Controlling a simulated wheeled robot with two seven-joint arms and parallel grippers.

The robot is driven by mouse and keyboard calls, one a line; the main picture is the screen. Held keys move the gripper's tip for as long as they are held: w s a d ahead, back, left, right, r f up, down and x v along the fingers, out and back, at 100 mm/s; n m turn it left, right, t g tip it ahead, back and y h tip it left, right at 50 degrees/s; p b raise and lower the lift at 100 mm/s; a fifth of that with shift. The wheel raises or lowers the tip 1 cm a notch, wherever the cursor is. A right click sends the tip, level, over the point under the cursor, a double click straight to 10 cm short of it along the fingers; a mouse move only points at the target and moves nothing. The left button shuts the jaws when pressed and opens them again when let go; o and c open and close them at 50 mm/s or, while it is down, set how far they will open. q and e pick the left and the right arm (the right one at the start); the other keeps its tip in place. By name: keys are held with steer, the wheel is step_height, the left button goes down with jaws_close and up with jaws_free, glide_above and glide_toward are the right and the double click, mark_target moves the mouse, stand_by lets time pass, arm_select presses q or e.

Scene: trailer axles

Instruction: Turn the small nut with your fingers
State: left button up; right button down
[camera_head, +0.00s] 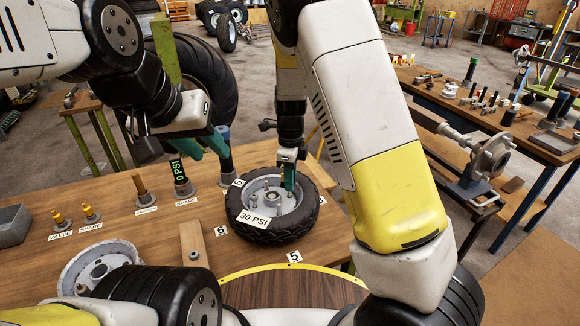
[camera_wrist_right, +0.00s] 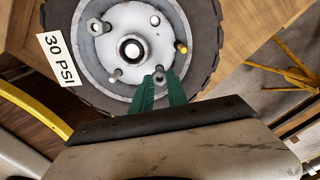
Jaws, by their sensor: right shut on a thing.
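A small tyred wheel (camera_head: 241,208) lies flat on the wooden bench with a "30 PSI" label on its tyre. Its pale hub shows from above in the right wrist view (camera_wrist_right: 105,55). My right gripper (camera_head: 289,186) points down at the hub; its green fingers (camera_wrist_right: 159,88) are shut on a small grey nut (camera_wrist_right: 159,75) at the hub's edge. The fingers hide part of the nut. Another grey nut (camera_wrist_right: 97,27) sits across the hub, and a yellow-tipped stem (camera_wrist_right: 181,47) stands at its right. My left gripper (camera_head: 205,144) is empty, its green fingers apart above the bench.
Spare parts (camera_head: 140,190), a grey bin (camera_head: 12,226) and a bare rim (camera_head: 98,262) are further left. A bench with a vise (camera_head: 485,160) stands at right.

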steer(key=shift+r, duration=2.55)
